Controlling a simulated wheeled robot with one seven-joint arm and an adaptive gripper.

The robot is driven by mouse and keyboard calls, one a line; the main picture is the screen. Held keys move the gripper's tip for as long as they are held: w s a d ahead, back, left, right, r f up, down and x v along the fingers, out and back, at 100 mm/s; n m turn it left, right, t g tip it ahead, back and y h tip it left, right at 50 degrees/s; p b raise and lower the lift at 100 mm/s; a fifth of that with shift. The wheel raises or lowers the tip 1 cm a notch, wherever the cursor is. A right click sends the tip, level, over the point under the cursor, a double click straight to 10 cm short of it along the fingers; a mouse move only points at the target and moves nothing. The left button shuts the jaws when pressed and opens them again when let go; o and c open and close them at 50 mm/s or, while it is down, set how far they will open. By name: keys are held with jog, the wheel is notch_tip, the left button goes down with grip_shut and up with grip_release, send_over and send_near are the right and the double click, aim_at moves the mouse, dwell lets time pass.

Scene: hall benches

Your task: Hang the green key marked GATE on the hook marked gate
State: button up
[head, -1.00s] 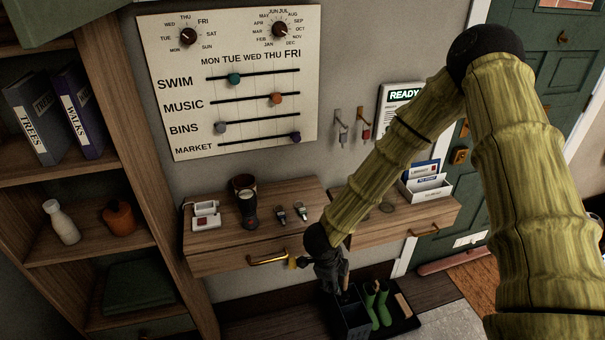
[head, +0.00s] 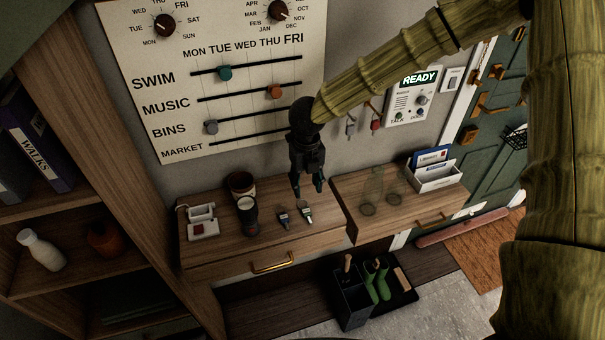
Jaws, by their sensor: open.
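My gripper (head: 308,187) points down with its fingers apart and empty. It is above the left wooden drawer shelf (head: 225,257), over two small keys. The right key (head: 306,216) looks greenish, the left key (head: 283,219) blue-grey; both lie on the shelf top near its right end. Their markings are too small to read. On the wall to the right of my gripper, a grey tag (head: 350,127) and a red tag (head: 376,124) hang from hooks. My arm hides the upper part of the hooks, and no hook label is readable.
A dark flashlight (head: 248,216), a brown cup (head: 241,184) and a white box with a red button (head: 202,229) stand left of the keys. The wall board (head: 240,165) is close behind my gripper.

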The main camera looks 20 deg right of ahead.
aim_at(307, 211)
jog(key=f+b, duration=0.3)
jog(key=shift+s+f, duration=0.25)
jog(key=shift+f, duration=0.15)
jog(key=shift+f+b, duration=0.3)
jog(key=shift+b, duration=0.05)
jog(key=shift+s+f+b, duration=0.3)
jog(key=shift+s+b, duration=0.2)
jog(key=shift+b, duration=0.05)
jog(key=shift+f, duration=0.3)
jog(key=shift+w+f+b, duration=0.25)
jog(key=shift+f+b, duration=0.05)
jog(key=shift+f, duration=0.45)
jog(key=shift+s+f, duration=0.2)
jog(key=shift+f, duration=0.55)
jog(key=shift+w+f+b, duration=0.15)
jog(key=shift+f+b, duration=0.2)
jog(key=shift+f, duration=0.1)
